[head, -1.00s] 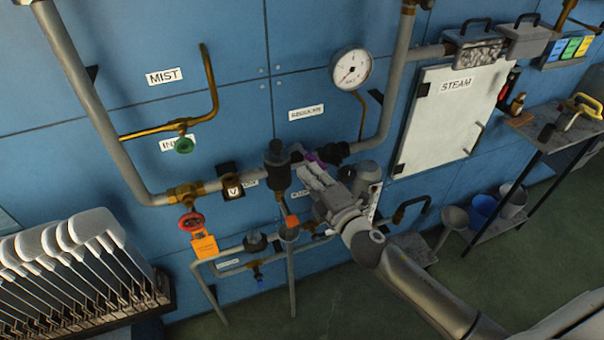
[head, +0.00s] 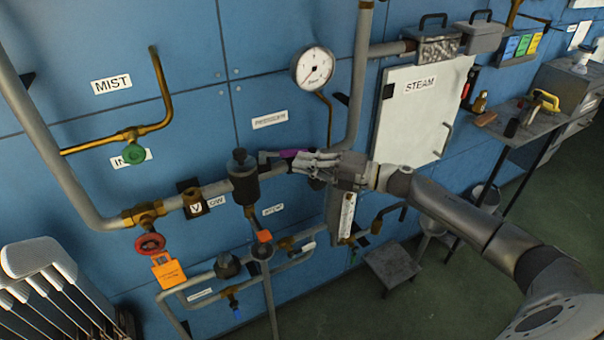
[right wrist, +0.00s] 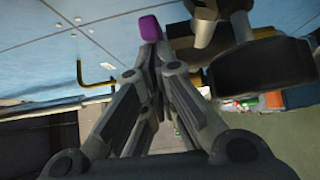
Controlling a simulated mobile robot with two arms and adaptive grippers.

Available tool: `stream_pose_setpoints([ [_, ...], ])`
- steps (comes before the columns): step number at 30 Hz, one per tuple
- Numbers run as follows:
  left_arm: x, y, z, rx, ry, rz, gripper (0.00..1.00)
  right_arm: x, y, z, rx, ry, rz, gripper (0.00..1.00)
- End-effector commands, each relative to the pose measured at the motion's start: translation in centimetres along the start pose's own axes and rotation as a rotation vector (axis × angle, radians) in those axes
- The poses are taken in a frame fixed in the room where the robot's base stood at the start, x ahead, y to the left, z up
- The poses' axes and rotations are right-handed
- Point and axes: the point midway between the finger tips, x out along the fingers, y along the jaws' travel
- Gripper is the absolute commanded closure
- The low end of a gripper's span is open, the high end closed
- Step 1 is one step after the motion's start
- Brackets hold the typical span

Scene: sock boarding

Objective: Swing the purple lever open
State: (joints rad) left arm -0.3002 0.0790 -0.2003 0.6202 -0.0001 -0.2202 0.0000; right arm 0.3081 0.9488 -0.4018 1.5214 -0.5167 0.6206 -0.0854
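The purple lever (head: 288,153) is on the grey pipe run on the blue wall, right of a dark cylindrical fitting (head: 243,175). My right gripper (head: 301,163) reaches it from the right, with its fingertips close by the lever's end. In the right wrist view the purple end (right wrist: 149,27) shows just beyond the fingertips (right wrist: 150,50). The fingers look closed together; I cannot tell whether they touch the lever. Part of the pipe behind the gripper is hidden.
A round gauge (head: 313,68) is above the lever, and a white STEAM panel (head: 418,118) is to the right. A green valve knob (head: 134,154) and red handwheel (head: 150,244) are on the left.

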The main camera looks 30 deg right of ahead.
Motion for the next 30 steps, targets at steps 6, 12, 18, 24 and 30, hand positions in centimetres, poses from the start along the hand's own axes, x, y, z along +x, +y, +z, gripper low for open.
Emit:
stream_pose_setpoints([
  [6,0.62,-0.04,0.07,0.0,0.0,-0.001,0.23,0.02,0.06,0.78,-0.003,-0.002,0.001,1.0],
  [12,0.7,-0.05,0.08,0.0,0.0,-0.001,0.23,0.03,0.19,1.05,-0.003,-0.004,0.002,1.0],
  [18,0.68,-0.09,0.08,0.0,0.0,-0.001,0.23,0.01,0.28,1.15,-0.004,-0.007,0.003,1.0],
  [24,0.67,-0.1,0.07,0.0,0.0,-0.001,0.23,0.0,0.35,1.23,-0.005,-0.009,0.004,1.0],
  [30,0.63,-0.13,-0.12,0.0,0.003,-0.002,0.23,0.0,0.36,1.14,-0.005,-0.008,0.004,1.0],
])
